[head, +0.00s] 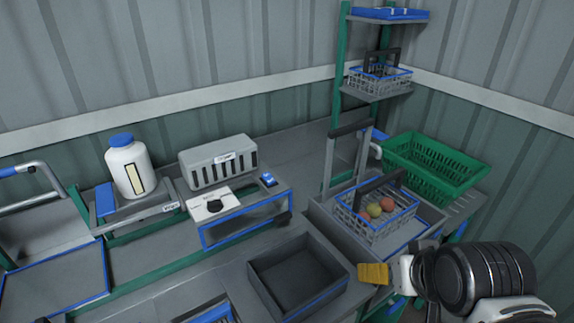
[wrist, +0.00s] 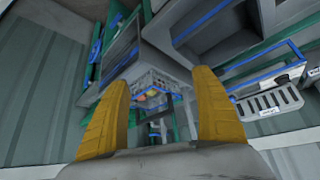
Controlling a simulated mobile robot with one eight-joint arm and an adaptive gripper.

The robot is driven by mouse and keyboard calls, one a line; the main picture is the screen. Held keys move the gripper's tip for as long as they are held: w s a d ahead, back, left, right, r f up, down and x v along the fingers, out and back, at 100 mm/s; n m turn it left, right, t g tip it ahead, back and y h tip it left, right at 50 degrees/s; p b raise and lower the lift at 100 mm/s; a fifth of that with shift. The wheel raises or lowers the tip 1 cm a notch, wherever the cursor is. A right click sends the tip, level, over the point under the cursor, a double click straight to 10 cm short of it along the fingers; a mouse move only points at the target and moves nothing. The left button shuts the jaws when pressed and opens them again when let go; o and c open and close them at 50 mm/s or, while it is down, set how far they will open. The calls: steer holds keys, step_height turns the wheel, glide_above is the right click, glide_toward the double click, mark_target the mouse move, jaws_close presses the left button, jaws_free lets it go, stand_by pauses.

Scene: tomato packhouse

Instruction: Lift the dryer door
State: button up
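The dryer appears to be the grey vented box (head: 218,162) on a stand left of centre in the head view, with a dial and a blue switch in front. In the wrist view the vented box (wrist: 268,106) and blue edging (wrist: 262,58) lie at the right. My gripper (head: 373,273) is at the lower right, well away from the dryer. Its yellow fingers (wrist: 160,82) are apart with nothing between them.
A wire basket with several tomatoes (head: 376,211) stands in a grey bay just behind my gripper. An empty dark tray (head: 297,276) lies between gripper and dryer. A green crate (head: 434,168) is at right, a white blue-capped bottle (head: 130,167) at left.

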steer(key=w+a+f+m+t+y+b, duration=0.1)
steer(key=w+a+f+m+y+b, duration=0.15)
steer(key=w+a+m, duration=0.5)
steer(key=m+t+y+b, duration=0.3)
steer(key=m+y+b, duration=0.15)
steer(key=m, duration=1.75)
glide_toward(285, 218)
steer(key=shift+n, duration=0.25)
steer(key=b+x, duration=0.2)
steer(key=x, duration=0.8)
